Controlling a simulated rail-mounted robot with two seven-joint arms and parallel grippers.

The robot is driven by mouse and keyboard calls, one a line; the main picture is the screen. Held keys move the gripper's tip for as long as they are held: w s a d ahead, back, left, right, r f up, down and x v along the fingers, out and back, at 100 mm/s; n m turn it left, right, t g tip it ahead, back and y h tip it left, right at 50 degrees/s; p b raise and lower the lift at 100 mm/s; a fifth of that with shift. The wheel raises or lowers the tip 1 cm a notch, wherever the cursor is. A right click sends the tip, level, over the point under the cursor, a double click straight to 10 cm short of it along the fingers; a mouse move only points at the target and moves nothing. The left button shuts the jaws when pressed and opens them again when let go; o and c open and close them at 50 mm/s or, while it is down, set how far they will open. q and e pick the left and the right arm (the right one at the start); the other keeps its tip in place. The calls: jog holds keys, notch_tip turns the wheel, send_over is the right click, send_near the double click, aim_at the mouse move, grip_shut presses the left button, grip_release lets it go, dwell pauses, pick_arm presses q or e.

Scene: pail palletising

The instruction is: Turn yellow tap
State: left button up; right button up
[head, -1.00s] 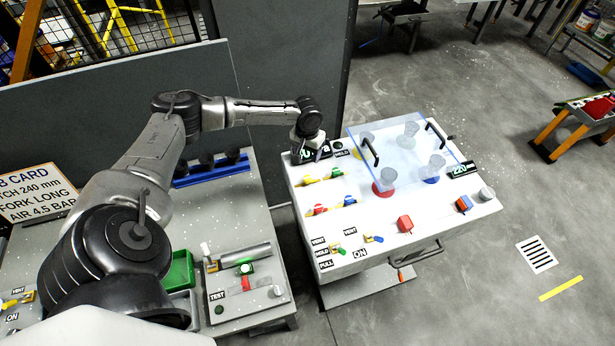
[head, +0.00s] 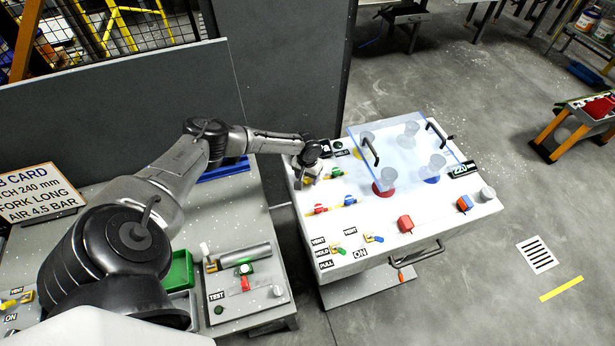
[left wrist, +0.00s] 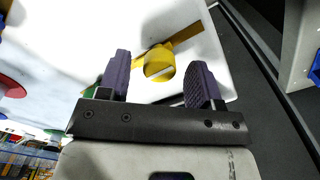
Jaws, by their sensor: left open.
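The yellow tap (left wrist: 158,63) shows in the left wrist view as a round yellow knob with a handle, on a yellow strip on the white panel. My left gripper (left wrist: 160,72) is open, with one dark finger on each side of the tap. I cannot tell whether the fingers touch it. In the head view my left gripper (head: 307,180) is over the left edge of the white bench (head: 380,240) and hides most of the yellow tap. My right gripper is in neither view.
A green tap (head: 337,172) is close to the right of my left gripper. Red (head: 319,209) and blue (head: 350,201) taps lie nearer the front. A clear panel (head: 405,150) with black handles stands over several cups at the right.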

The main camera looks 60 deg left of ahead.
pick_arm(q)
jog(key=shift+f, duration=0.2)
jog(key=shift+c, duration=0.2)
jog(key=c, duration=0.9)
